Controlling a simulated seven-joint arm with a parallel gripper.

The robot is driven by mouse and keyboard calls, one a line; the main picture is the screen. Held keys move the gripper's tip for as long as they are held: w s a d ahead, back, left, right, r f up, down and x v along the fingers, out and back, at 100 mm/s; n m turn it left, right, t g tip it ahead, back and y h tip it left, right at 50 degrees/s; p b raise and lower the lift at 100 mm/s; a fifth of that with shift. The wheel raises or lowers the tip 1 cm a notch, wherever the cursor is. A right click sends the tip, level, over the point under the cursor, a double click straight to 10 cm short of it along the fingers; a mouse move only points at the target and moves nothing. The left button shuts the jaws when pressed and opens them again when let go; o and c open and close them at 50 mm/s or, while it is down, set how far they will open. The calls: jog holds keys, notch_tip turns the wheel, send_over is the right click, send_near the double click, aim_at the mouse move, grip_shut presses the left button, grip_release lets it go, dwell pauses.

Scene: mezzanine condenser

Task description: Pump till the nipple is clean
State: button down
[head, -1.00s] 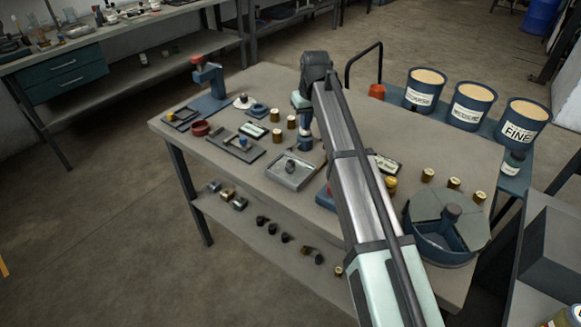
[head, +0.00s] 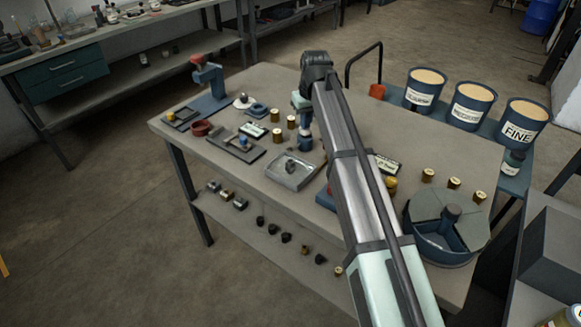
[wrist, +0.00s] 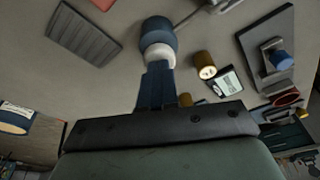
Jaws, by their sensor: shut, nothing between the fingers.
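My gripper (wrist: 157,72) points down over the table with its blue fingers together and nothing between them. The fingertips are at or very close to a blue cylinder with a white collar (wrist: 158,38); I cannot tell whether they touch. In the head view this cylinder (head: 305,144) stands upright on the table, below my gripper (head: 304,122). A shallow grey tray (head: 272,173) with a small dark metal part (head: 291,166) lies just in front of it. I cannot make out which part is the nipple, or how clean it is.
Brass cylinders (head: 291,122) and a labelled card (head: 252,130) lie to the left, with a blue stand (head: 209,78) beyond. A round blue divided bin (head: 440,243) stands at right. Labelled buckets (head: 472,105) line the back right. My arm hides the table's middle.

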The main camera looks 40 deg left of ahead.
jog(key=shift+w+a+v, duration=0.1)
jog(key=shift+a+v, duration=0.1)
jog(key=shift+v, duration=0.9)
jog(key=shift+w+a+v, duration=0.1)
jog(key=shift+a+v, duration=0.05)
jog(key=shift+v, duration=0.9)
jog(key=shift+r, duration=0.1)
